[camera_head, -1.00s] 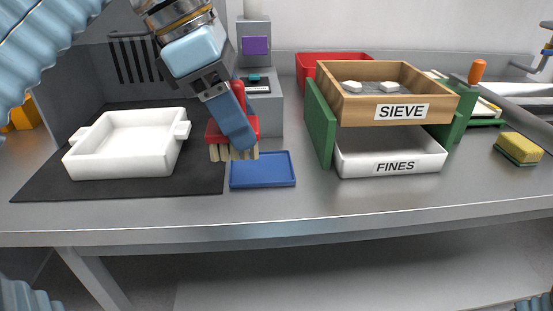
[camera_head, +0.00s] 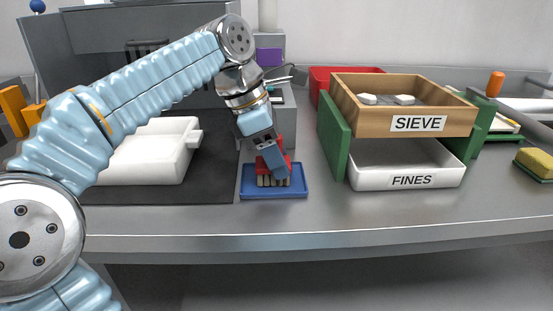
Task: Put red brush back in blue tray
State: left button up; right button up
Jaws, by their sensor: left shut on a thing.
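The red brush (camera_head: 290,163), with pale bristles pointing down, is over the blue tray (camera_head: 252,194). The bristles appear to reach the tray's floor, though I cannot tell if they touch it. My left gripper (camera_head: 276,165) is shut on the brush from above and hides part of it. The blue tray lies flat on the grey bench, right of the dark mat. My right gripper is not in view.
A white dish (camera_head: 150,160) on the dark mat (camera_head: 205,185) is partly hidden by my left arm. To the right stand the wooden sieve (camera_head: 362,118), green supports (camera_head: 334,140) and white fines tray (camera_head: 400,179). A red bin (camera_head: 320,78) is behind. The bench front is clear.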

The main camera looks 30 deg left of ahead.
pick_arm(q)
jog(key=shift+f, duration=0.15)
jog(key=o, duration=1)
jog(key=shift+a+r, duration=0.1)
jog(key=shift+r, duration=0.45)
jog(key=p+v, duration=0.2)
jog(key=v, duration=0.9)
jog(key=shift+r, duration=0.1)
